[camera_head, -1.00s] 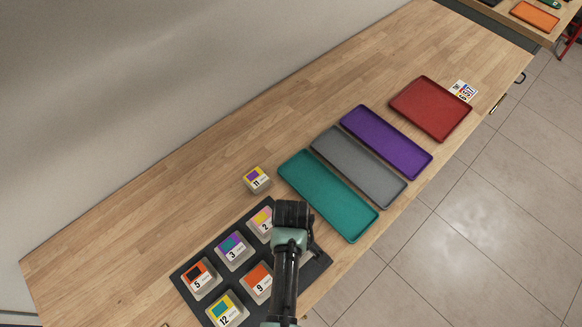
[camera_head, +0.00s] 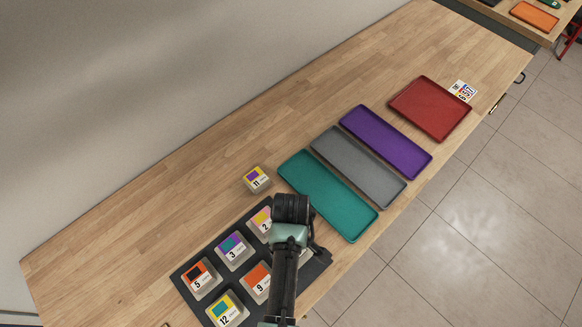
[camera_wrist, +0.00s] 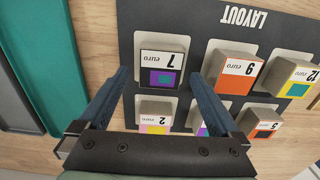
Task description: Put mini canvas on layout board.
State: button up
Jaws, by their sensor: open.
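The dark layout board (camera_head: 261,220), lettered LAYOUT in the wrist view (camera_wrist: 212,10), lies on the table. It bears several numbered mini canvases in pale holders. Canvas 7 (camera_wrist: 161,68), dark with a purple and teal patch, sits on the board in the wrist view; my arm hides it in the head view. My gripper (camera_wrist: 158,76) is open, its fingers either side of canvas 7, with no clear contact. Canvas 9 (camera_wrist: 235,77) and canvas 2 (camera_wrist: 155,118) are beside it. Canvas 11 (camera_head: 257,179), yellow and purple, stands on bare table beyond the board.
Teal (camera_head: 328,195), grey (camera_head: 358,166), purple (camera_head: 386,141) and red (camera_head: 431,108) empty trays lie in a row right of the board. A small printed card (camera_head: 462,91) lies by the red tray. The table's wall side is mostly clear.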

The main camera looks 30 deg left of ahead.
notch_tip(320, 180, up, 9)
jog(key=shift+r, duration=0.2)
jog(key=w+d+r+m+t+y, duration=0.1)
jog(key=w+r+m+t, duration=0.2)
jog(key=w+r+t, duration=0.8)
jog(key=w+d+r+m+t, duration=0.1)
jog(key=w+r, duration=0.2)
jog(key=r, duration=0.4)
jog(key=w+r+m+t+y, duration=0.1)
jog(key=w+r, duration=0.2)
jog(key=r, duration=0.3)
jog(key=w+d+r+m, duration=0.1)
jog(key=w+r, duration=0.2)
jog(key=r, duration=0.4)
notch_tip(320, 180, up, 17)
jog(key=s+d+m+t, duration=0.2)
jog(key=d+m+t, duration=0.1)
jog(key=t, duration=0.3)
jog(key=s+d+r+m+t+h, duration=0.1)
jog(key=s+r+t, duration=0.3)
jog(key=r, duration=0.5)
jog(key=s+d+r+m+t+h, duration=0.1)
jog(key=s+d+r+m+t, duration=0.3)
jog(key=s+r, duration=0.4)
jog(key=shift+s+r, duration=0.3)
jog(key=shift+r, duration=0.55)
